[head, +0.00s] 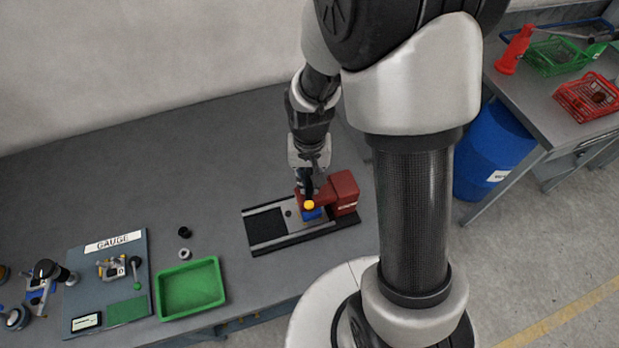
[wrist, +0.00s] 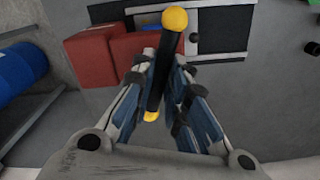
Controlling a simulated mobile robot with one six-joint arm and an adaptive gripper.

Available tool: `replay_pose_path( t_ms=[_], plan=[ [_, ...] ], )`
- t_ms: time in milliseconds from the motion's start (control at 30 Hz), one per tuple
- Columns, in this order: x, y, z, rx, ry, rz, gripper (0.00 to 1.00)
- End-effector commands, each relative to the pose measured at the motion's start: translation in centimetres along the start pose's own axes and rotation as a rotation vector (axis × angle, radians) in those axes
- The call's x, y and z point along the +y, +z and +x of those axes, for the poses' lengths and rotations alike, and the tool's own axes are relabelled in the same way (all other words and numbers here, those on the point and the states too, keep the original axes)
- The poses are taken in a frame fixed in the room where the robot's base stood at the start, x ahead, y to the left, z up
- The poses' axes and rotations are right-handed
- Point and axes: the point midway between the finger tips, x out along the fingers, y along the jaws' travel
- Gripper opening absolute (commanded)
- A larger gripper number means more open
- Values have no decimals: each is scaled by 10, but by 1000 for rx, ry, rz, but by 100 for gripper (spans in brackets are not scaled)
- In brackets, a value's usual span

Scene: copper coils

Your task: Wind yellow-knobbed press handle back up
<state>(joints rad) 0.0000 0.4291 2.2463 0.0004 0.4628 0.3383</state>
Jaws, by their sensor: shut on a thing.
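The press (head: 344,190) is a red block on a dark base plate on the grey bench, with a small blue part (head: 311,214) under its arm. Its handle is a black bar (wrist: 159,75) with a yellow knob (wrist: 175,18) at one end and a second yellow end (wrist: 151,116) between my fingers in the wrist view. The yellow knob also shows in the head view (head: 309,205). My gripper (wrist: 160,70) is shut on the black bar, with a finger on each side. In the head view my gripper (head: 306,190) is above the press and partly hides the handle.
A green tray (head: 190,288) and a gauge board (head: 107,281) lie on the bench to the left. Two small round parts (head: 184,232) sit near the tray. A blue barrel (head: 494,150) and a side table with red and green baskets (head: 588,97) stand at right.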

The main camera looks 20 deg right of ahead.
Motion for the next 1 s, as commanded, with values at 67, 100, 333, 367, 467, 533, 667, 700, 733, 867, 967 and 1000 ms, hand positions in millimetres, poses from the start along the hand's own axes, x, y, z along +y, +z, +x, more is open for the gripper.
replay_pose_path(
  t_ms=[67, 100, 333, 367, 467, 533, 667, 700, 733, 867, 967, 1000],
  plan=[
    [1, 3, 2, -8, 3, -99, 0],
    [1, 3, 2, -8, 2, -141, 0],
    [1, 4, 3, -11, 3, -218, 0],
    [1, 4, 3, -12, 3, -217, 0],
    [1, 5, 4, -13, 3, -222, 0],
    [2, 5, 4, -14, 3, -265, 0],
    [2, 6, 4, -15, 3, -351, 0],
    [2, 6, 4, -15, 3, -359, 0],
    [2, 6, 4, -16, 3, -361, 0],
    [2, 6, 4, -16, 3, -362, 16],
    [2, 6, 4, -16, 4, -361, 22],
    [2, 6, 4, -16, 4, -360, 25]
  ],
)
